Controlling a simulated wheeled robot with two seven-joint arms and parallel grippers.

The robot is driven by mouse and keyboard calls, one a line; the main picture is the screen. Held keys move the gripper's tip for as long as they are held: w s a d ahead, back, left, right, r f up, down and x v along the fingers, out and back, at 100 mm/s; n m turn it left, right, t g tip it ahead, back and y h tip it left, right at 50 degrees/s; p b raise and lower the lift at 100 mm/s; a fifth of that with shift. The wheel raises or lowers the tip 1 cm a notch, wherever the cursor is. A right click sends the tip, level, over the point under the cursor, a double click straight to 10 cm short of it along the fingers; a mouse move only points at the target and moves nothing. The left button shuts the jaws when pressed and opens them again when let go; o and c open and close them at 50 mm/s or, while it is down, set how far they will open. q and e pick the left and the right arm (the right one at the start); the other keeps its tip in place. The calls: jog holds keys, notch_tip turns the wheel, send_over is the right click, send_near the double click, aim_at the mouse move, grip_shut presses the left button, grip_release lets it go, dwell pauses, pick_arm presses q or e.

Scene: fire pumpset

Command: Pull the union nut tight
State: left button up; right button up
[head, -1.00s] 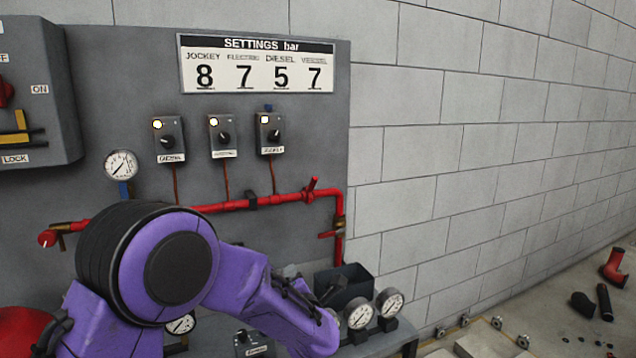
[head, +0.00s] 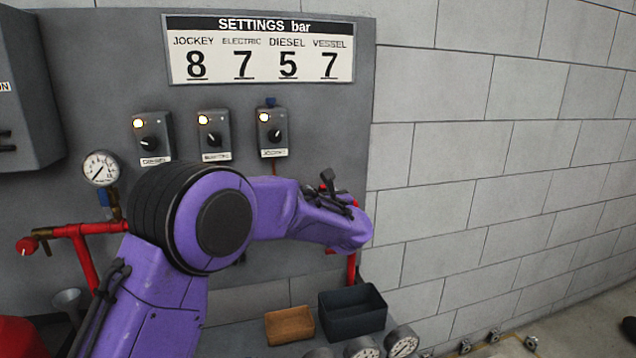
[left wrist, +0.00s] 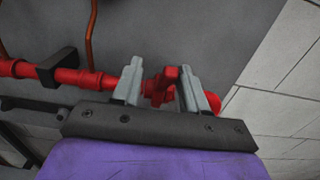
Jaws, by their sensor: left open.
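My left gripper (left wrist: 161,82) is open in the left wrist view. Its two grey fingers stand on either side of a red fitting with a handle-like piece (left wrist: 163,84) on the red pipe (left wrist: 50,74). I cannot tell whether either finger touches it. In the head view my purple left arm reaches across the panel and covers the fingers and most of this pipe. I cannot make out the union nut clearly in either view. My right gripper is not in view.
The grey panel (head: 80,130) carries a settings board (head: 260,52), several switch boxes and a gauge (head: 101,168). A block wall (head: 500,170) is at right.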

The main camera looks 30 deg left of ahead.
aim_at(319, 190)
pick_arm(q)
jog(key=w, duration=0.1)
jog(key=w+a+f, duration=0.1)
jog(key=w+a, duration=0.1)
jog(key=shift+w+a+f+p, duration=0.1)
jog(key=shift+w+f+p, duration=0.2)
jog(key=shift+w+f, duration=0.1)
jog(key=shift+s+r, duration=0.35)
jog(key=shift+s, duration=0.2)
jog(key=shift+c, duration=0.9)
grip_shut()
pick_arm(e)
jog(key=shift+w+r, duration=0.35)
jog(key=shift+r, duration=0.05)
pick_arm(q)
jog(key=shift+f+b, duration=0.15)
jog(key=shift+b, duration=0.35)
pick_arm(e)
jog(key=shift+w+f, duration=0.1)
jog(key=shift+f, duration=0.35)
